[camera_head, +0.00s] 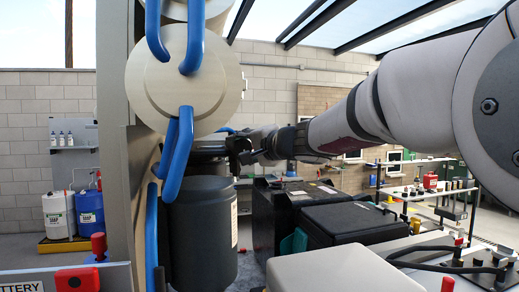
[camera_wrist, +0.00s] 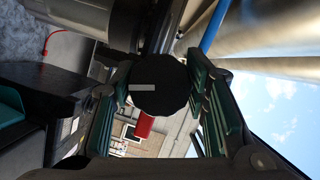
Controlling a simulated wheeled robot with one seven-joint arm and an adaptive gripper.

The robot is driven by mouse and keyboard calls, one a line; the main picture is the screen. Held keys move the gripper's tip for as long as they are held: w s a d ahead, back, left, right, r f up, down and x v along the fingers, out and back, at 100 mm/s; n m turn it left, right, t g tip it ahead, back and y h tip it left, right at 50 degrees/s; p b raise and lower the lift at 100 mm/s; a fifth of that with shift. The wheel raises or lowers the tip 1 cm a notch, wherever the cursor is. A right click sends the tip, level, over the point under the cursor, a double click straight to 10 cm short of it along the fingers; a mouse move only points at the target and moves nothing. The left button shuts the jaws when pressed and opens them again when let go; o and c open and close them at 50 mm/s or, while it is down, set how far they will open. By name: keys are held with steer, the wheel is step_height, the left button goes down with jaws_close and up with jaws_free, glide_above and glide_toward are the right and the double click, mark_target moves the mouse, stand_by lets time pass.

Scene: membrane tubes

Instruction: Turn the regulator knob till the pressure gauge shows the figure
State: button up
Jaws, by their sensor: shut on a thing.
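In the wrist view a round black knob (camera_wrist: 160,72) with a short pale bar on its face sits between the green-padded fingers of my gripper (camera_wrist: 157,84). The fingers are on both sides of the knob, and my gripper is shut on it. The pale bar lies roughly level in that picture. In the head view my gripper (camera_head: 245,148) reaches left to beside the membrane tubes, above a dark cylinder. The knob cannot be made out there. I cannot make out the pressure gauge or its figure in either view.
Cream membrane tubes (camera_head: 172,88) with blue hoses (camera_head: 177,150) stand just left of my gripper. A dark cylinder (camera_head: 202,225) stands below it. Black cases (camera_head: 348,222) lie to the right. Blue (camera_head: 89,209) and white (camera_head: 56,213) drums stand at the back left.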

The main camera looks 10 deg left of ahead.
steer(key=shift+w+b, duration=0.2)
steer(key=shift+b, duration=0.15)
steer(key=shift+f+m+b, duration=0.15)
steer(key=shift+m+b, duration=0.25)
steer(key=shift+b, duration=1)
steer(key=shift+s+m+y+b, duration=0.1)
steer(key=shift+m+y+b, duration=0.2)
steer(key=shift+b, duration=0.15)
steer(key=o, duration=1.1)
steer(key=shift+s+d, duration=0.1)
steer(key=shift+s, duration=0.05)
steer(key=v, duration=1.1)
steer(key=shift+s+d, duration=0.25)
steer(key=shift+s, duration=0.05)
